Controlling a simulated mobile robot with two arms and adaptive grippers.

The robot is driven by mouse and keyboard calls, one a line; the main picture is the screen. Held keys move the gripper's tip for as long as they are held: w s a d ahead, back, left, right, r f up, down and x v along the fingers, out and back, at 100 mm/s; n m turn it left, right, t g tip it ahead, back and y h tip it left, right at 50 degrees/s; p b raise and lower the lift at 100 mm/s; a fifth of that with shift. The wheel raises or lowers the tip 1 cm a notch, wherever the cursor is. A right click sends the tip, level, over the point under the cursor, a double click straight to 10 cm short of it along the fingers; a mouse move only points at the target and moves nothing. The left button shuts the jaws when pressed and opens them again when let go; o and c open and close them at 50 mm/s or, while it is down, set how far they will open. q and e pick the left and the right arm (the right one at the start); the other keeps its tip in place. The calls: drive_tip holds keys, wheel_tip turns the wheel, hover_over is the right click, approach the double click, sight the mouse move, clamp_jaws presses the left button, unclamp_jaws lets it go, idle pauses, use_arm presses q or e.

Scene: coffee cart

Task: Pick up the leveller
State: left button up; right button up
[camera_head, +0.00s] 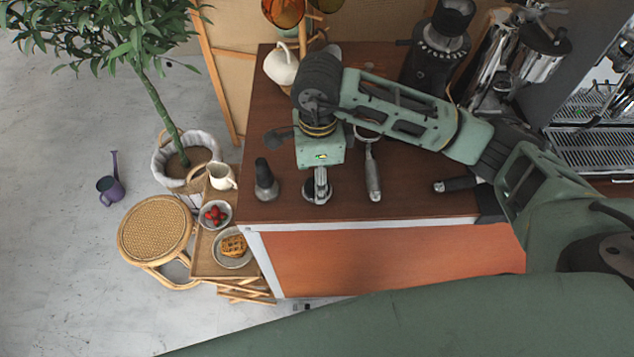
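A low, round, dark and silver piece, which looks like the leveller (312,198), is on the brown counter near its front edge. My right gripper (319,190) comes in from the right and points down right over it, hiding most of it. Its fingers are seen nearly edge-on, so I cannot tell whether they are open around the piece or shut on it. My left gripper is not in view.
A dark tamper-like tool (265,183) stands just left. A portafilter (372,175) lies to the right. A grinder (436,50) and an espresso machine (590,120) stand behind. A white jug (281,65) is at the back left. A stool (155,229) is on the floor.

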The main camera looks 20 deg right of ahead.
drive_tip(key=shift+f, duration=1.45)
drive_tip(key=shift+c, duration=0.4)
drive_tip(key=c, duration=1.2)
drive_tip(key=shift+r, duration=0.15)
